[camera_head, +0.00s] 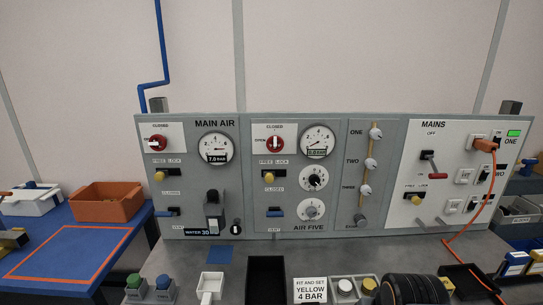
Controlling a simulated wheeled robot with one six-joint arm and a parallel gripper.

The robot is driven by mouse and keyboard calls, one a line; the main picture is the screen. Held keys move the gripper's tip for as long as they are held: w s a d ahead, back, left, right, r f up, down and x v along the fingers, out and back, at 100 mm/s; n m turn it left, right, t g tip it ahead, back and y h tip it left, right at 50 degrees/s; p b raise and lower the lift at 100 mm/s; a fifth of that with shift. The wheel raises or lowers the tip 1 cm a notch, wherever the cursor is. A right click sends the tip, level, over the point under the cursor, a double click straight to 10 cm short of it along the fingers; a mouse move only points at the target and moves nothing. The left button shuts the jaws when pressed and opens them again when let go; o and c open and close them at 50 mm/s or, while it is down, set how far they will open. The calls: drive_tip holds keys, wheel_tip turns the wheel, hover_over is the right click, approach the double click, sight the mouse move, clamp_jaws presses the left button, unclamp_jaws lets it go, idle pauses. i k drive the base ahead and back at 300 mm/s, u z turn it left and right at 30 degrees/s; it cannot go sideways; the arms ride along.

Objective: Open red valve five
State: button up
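The red valve (275,144) of the AIR FIVE panel (331,222) is a round red knob with a white bar across it. The bar stands upright, toward the CLOSED label above; the OPEN label is on the left. The gauge (317,141) to its right seems to read 0.0 bar. A second red valve (157,143) sits on the MAIN AIR panel to the left, its white bar lying about level. The gauge (215,147) beside that one seems to read 7.0 bar. My gripper is not in view.
Below the red valve are a yellow knob (268,178) and a blue lever (275,212). The grey bench holds a black tray (266,280) and a sign (310,290). An orange cable (466,232) hangs at right.

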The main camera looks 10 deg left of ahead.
sight(274, 144)
drive_tip(key=k, duration=0.25)
drive_tip(key=u, duration=1.95)
drive_tip(key=i, duration=1.4)
drive_tip(key=z, duration=0.8)
